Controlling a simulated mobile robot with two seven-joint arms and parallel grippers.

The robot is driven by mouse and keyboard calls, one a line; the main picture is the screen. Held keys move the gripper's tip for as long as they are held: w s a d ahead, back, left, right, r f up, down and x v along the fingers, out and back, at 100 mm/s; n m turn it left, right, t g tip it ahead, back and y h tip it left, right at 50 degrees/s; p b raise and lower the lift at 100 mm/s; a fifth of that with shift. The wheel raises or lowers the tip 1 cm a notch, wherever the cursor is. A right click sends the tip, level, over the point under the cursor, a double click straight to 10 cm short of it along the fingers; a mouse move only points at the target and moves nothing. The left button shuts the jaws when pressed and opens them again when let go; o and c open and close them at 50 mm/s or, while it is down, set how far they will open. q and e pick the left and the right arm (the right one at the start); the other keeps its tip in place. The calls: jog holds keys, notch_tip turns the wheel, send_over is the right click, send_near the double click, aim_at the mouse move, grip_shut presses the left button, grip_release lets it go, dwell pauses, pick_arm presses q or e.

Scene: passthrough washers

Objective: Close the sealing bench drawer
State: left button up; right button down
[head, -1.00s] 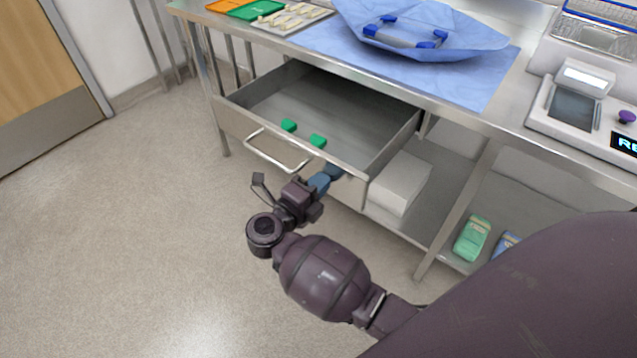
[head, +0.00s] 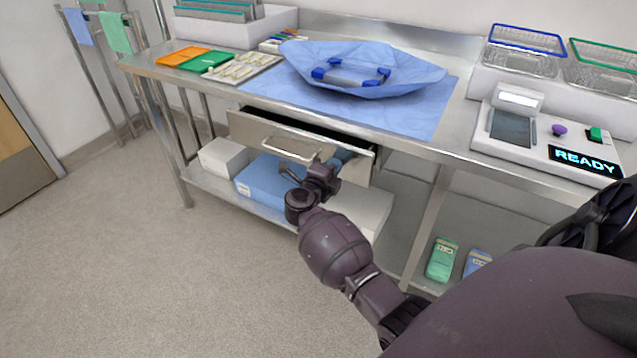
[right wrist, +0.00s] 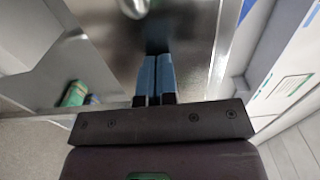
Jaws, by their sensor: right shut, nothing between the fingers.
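The sealing bench drawer (head: 252,136) is a metal drawer under the bench top. In the head view it stands slightly open, with a narrow dark gap above its front. Its bar handle (head: 291,150) is on the front. My right gripper (head: 342,158) is at the right part of the drawer front, with its blue fingertips up against or very near it; exact contact is unclear. The right wrist view shows the two blue fingers (right wrist: 156,78) together with nothing between them, close to metal. My left gripper is not in view.
The metal bench (head: 455,130) carries a blue wrap (head: 420,105) with a blue-handled item, colored trays and a sealer (head: 510,125) reading READY. White and blue boxes (head: 265,180) sit on the lower shelf under the drawer. Open floor lies at left.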

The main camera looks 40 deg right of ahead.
jog(key=x, duration=0.5)
jog(key=shift+w+d, duration=0.1)
jog(key=shift+d, duration=0.15)
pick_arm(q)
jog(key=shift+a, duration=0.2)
pick_arm(e)
jog(key=shift+d+r, duration=0.15)
jog(key=shift+r, duration=0.05)
jog(key=shift+r, duration=0.1)
jog(key=shift+a, duration=0.35)
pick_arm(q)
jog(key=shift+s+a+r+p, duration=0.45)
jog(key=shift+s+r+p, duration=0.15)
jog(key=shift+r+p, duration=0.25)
pick_arm(e)
jog(key=v, duration=1.4)
jog(key=shift+f, duration=0.25)
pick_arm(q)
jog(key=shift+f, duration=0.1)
pick_arm(e)
jog(key=shift+d, duration=0.1)
